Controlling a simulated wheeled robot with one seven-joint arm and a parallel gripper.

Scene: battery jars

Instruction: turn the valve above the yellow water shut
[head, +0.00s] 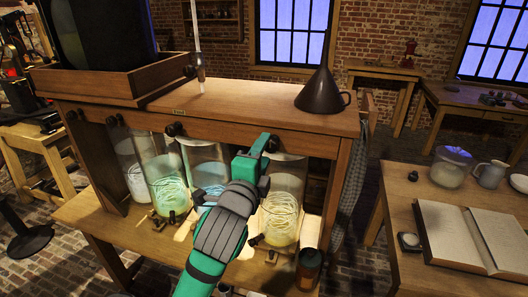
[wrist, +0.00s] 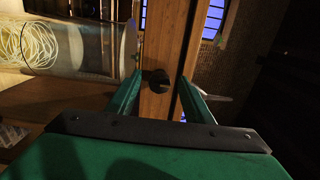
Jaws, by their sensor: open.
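A glass jar of pale yellow water (head: 281,228) with coils in it stands rightmost under the wooden bench. The jar also shows at the left of the wrist view (wrist: 62,38). The dark valve knob (head: 272,144) above it is on the bench's front rail. My green gripper (head: 265,143) is at that knob, partly covering it in the head view. In the wrist view my open fingers (wrist: 160,84) stand to either side of the dark knob (wrist: 156,80). I cannot tell whether either finger touches it.
Jars of green (head: 168,187) and blue water stand to the left, the blue one partly behind my arm. A dark funnel (head: 323,92) stands on the bench top. A dark jar (head: 308,268) is on the lower shelf. A side table (head: 400,185) holds an open book (head: 470,240).

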